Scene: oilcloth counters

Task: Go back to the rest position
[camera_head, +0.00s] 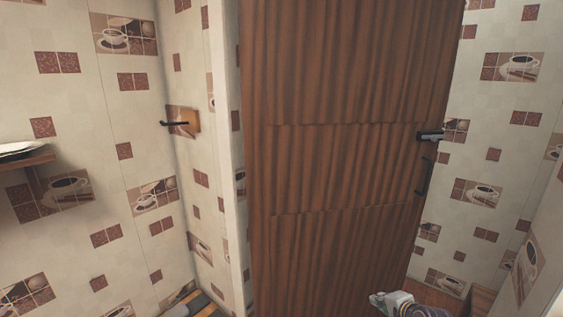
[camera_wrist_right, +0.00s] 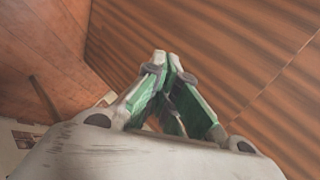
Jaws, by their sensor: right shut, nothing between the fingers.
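My right gripper (camera_wrist_right: 164,62) shows in the right wrist view with its two green-padded fingers together at the tips. It is shut and empty. In the head view only a part of my right arm shows at the bottom right, low in front of the door. A brown wooden door (camera_head: 335,170) fills the middle of the head view, and its wood grain (camera_wrist_right: 225,45) also fills the upper right of the right wrist view. My left gripper is not in either view.
The door has a dark handle (camera_head: 424,178) and a latch (camera_head: 430,135) at its right edge. A small shelf (camera_head: 28,159) holding a white plate (camera_head: 22,147) is at the far left.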

